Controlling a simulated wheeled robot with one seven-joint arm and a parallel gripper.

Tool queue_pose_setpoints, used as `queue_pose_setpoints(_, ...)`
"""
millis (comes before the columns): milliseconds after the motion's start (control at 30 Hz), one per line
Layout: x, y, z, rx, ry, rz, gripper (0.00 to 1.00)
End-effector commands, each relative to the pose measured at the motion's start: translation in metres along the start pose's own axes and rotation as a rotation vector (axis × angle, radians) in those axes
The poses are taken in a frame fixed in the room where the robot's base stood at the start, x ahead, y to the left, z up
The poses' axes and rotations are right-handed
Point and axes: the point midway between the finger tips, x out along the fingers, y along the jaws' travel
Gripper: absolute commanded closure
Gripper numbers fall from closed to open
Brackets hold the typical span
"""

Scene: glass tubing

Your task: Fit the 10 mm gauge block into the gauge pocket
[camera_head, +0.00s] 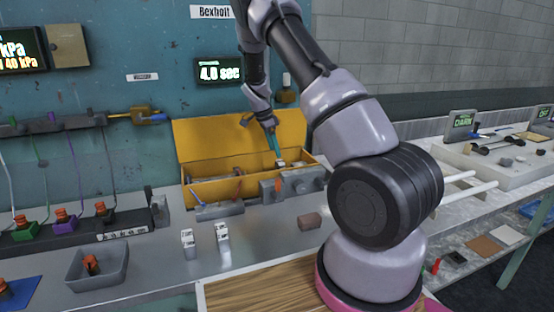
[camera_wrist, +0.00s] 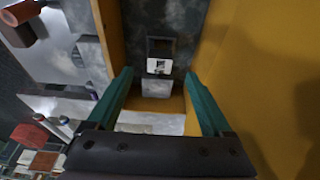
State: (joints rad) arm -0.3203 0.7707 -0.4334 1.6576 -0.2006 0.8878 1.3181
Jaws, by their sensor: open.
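My gripper (camera_wrist: 158,74) is open, its two teal fingers pointing down into the yellow open-lidded box. Between the fingertips, a small block with a white, dark-marked face (camera_wrist: 158,66) shows, with gaps to both fingers; I cannot read its mark. A dark square recess (camera_wrist: 160,47), possibly the gauge pocket, lies just beyond it. In the head view my gripper (camera_head: 274,146) is over the yellow box (camera_head: 214,190), above a small pale block (camera_head: 281,163). Two upright pale blocks with dark markings, one left (camera_head: 188,243) and one right (camera_head: 222,232), stand on the bench; their sizes are unreadable.
The yellow box's raised lid (camera_head: 200,138) stands behind my gripper. Grey fixtures (camera_head: 272,190) line its front. A brown block (camera_head: 310,221) lies on the bench. A grey bin (camera_head: 98,268) holds an orange-topped part at the left. The bench front middle is mostly clear.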

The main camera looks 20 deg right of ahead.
Motion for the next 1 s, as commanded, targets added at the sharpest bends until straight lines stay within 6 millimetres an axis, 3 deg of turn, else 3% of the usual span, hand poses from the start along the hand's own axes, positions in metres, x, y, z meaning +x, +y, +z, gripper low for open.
queue_pose_setpoints(200,-0.023,0.000,0.000,-0.001,0.000,-0.001,0.16)
queue_pose_setpoints(767,-0.028,0.001,-0.001,-0.003,-0.005,-0.002,0.16)
queue_pose_setpoints(867,-0.041,0.005,-0.003,-0.019,-0.026,-0.015,0.16)
queue_pose_setpoints(1000,-0.082,0.024,-0.010,-0.081,-0.095,-0.059,0.16)
